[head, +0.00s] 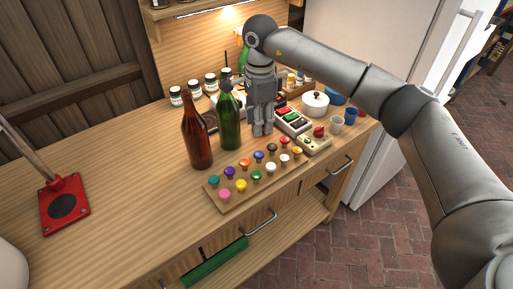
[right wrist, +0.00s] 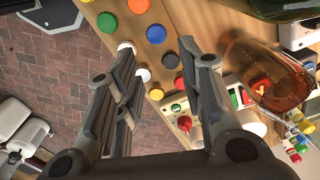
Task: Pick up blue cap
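The blue cap (head: 258,155) sits in the back row of a wooden cap board (head: 213,199), between an orange cap and a dark cap. In the right wrist view the blue cap (right wrist: 156,33) shows just beyond the gap between the fingertips. My right gripper (head: 263,132) points down behind the board, close to the blue cap and the dark cap. In the right wrist view the two fingers of this gripper (right wrist: 160,52) are spread apart with nothing between them. My left gripper is not in view.
A green bottle (head: 229,121) and a brown bottle (head: 196,135) stand left of my right gripper. A tray of coloured pieces (head: 293,121), a white pot (head: 315,103) and cups stand to the right. A red-based stand (head: 64,204) is at far left, with clear tabletop between.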

